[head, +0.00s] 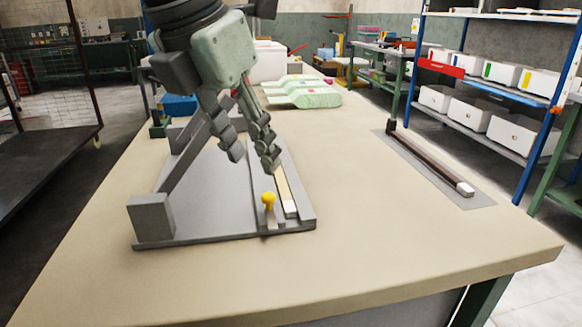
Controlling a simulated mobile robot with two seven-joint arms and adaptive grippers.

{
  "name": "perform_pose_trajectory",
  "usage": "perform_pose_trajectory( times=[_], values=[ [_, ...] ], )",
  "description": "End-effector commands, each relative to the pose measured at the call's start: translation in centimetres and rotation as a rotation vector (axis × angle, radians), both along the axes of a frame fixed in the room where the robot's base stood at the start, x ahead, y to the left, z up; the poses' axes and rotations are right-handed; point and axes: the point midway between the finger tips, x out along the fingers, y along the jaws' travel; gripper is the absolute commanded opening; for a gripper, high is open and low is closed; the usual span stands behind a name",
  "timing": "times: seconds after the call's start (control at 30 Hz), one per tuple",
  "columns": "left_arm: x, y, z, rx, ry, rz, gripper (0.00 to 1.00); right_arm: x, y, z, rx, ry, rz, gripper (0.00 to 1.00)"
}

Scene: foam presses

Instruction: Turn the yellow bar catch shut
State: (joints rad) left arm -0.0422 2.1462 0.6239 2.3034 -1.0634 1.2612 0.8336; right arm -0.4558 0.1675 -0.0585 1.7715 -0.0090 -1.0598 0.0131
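The yellow bar catch shows as a round yellow knob (268,199) on a short stem near the front right of a grey press base (205,205). A narrow pale yellow strip with a white end (289,207) lies just right of the knob. I cannot tell from this view whether the catch is turned shut. My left gripper (253,160) points down over the base, behind and above the knob. Its fingers are apart with nothing seen between them. The gripper hides part of the press's back. My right gripper is out of view.
A grey block (152,217) and a sloping bar (184,165) stand on the left of the base. A dark bar with a white end (465,188) lies on a mat at right. Pale green pieces (305,95) lie behind. The table's front and middle right are clear.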

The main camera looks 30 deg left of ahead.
Motion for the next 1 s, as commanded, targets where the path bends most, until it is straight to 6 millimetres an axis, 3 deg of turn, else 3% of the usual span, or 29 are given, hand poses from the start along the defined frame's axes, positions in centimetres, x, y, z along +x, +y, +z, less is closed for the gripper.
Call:
perform_pose_trajectory(
  times=[0.5,0.87,1.0],
  values=[
    [2.4,-0.2,-6.4,0.015,0.005,0.002,0.39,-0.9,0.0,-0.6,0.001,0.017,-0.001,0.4],
    [2.8,-0.3,-7.1,0.013,0.001,0.001,0.39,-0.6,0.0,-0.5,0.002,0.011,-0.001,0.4],
    [2.8,-0.3,-7.1,0.013,0.001,0.001,0.25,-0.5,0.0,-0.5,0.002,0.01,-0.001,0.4]
  ],
)
